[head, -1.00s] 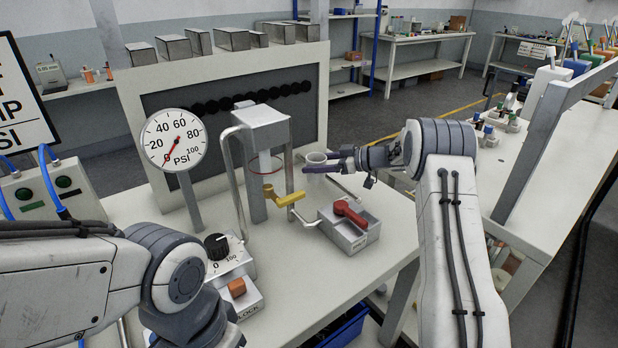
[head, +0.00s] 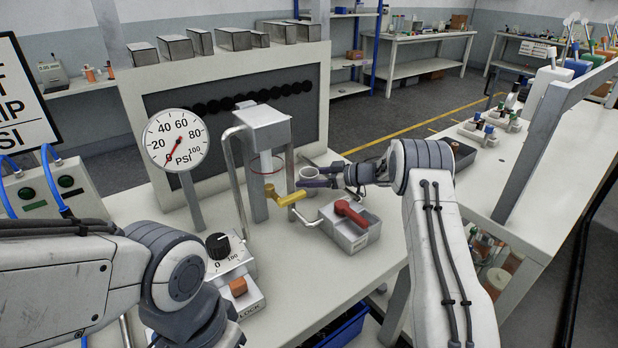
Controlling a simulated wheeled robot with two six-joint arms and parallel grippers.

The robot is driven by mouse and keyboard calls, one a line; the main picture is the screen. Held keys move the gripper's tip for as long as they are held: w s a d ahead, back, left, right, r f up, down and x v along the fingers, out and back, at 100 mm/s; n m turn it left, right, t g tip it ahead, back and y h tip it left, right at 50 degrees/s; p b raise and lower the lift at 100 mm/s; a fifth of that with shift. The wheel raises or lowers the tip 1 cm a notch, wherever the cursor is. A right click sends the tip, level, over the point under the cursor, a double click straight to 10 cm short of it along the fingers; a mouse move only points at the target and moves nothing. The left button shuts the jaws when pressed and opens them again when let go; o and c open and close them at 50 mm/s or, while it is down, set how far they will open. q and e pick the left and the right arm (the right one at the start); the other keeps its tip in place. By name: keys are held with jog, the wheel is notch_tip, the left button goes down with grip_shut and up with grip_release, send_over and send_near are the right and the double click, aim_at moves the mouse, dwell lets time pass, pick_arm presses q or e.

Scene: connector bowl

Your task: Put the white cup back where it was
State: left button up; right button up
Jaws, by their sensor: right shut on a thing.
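The white cup (head: 309,172) is behind the yellow-handled valve, to the right of the grey press-like stand (head: 263,130). My right gripper (head: 312,182) reaches in from the right and is shut on the cup, with its dark fingers across the cup's front. The cup looks upright. Its base is hidden by the fingers and the valve, so I cannot tell whether it touches the bench. My left arm comes in at the lower left; its gripper does not show.
Close to the cup are the yellow valve handle (head: 285,197) and a metal box with a red lever (head: 350,213). A pressure gauge (head: 176,138) and a dial box (head: 222,252) stand to the left. The white bench (head: 310,262) is bare in front of the metal box.

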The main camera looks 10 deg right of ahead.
jog(key=o, duration=1.6)
jog(key=shift+c, duration=0.2)
jog(key=shift+s+d+r, duration=0.1)
jog(key=shift+d+r, duration=0.05)
jog(key=shift+r, duration=0.05)
jog(key=v, duration=1.1)
jog(key=shift+s+d+r+b, duration=0.1)
jog(key=shift+s+d+b, duration=0.1)
jog(key=shift+d+b, duration=0.15)
